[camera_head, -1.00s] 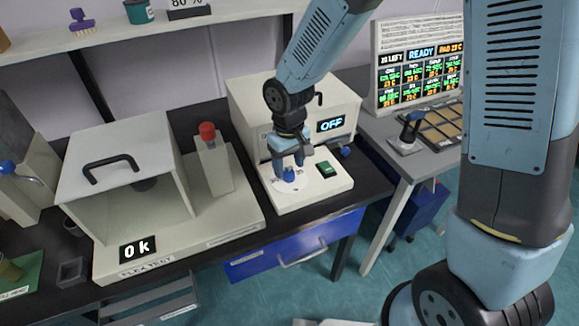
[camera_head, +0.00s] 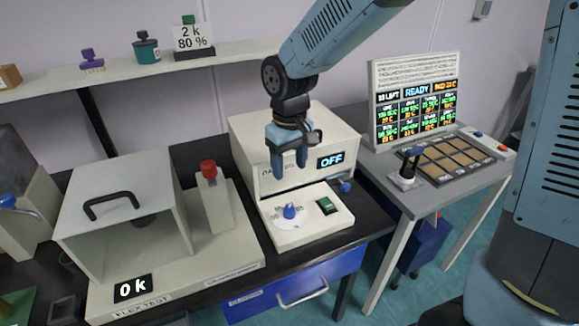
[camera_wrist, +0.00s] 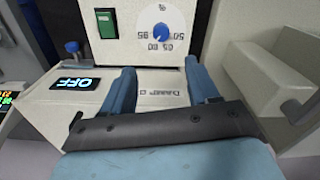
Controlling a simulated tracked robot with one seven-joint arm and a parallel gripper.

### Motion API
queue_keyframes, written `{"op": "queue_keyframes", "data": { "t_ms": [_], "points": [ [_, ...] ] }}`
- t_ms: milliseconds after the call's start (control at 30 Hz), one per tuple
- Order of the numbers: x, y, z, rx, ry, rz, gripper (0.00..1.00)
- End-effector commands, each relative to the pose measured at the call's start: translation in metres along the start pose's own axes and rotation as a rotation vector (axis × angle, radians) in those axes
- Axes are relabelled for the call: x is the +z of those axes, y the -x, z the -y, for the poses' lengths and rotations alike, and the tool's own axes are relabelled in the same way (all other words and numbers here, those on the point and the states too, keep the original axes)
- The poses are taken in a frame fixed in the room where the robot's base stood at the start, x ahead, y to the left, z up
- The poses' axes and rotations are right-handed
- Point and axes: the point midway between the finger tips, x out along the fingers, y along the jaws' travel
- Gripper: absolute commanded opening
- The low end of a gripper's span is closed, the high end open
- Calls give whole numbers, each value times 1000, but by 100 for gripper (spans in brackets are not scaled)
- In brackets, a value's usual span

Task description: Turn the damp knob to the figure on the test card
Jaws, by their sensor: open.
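The blue damp knob (camera_head: 289,211) sits on a round white dial on the base of the cream damper box (camera_head: 262,168). In the wrist view the knob (camera_wrist: 160,32) shows upside down, with figures that look like 50, 65, 80 and 95 around it. I cannot tell surely which figure it points to. The test card (camera_head: 193,37) on the shelf reads "2 k 80 %". My gripper (camera_head: 291,150) is open and empty, above the knob and apart from it. Its two blue fingers (camera_wrist: 158,82) show in the wrist view.
A display on the box reads OFF (camera_head: 330,161), with a green switch (camera_head: 328,205) right of the dial. The flex test machine (camera_head: 150,215) with a red-capped post stands at left, its display reading "0 k". A table with a status board (camera_head: 415,95) stands at right.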

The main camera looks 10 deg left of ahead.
Motion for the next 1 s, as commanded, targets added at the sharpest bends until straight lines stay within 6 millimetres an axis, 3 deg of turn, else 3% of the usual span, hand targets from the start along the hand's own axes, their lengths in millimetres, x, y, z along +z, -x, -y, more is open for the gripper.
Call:
{"op": "queue_keyframes", "data": {
  "t_ms": [567,1000],
  "points": [
    [2,-14,2,0,-177,4,60],
    [3,-85,3,-1,-174,6,60]
  ]
}}
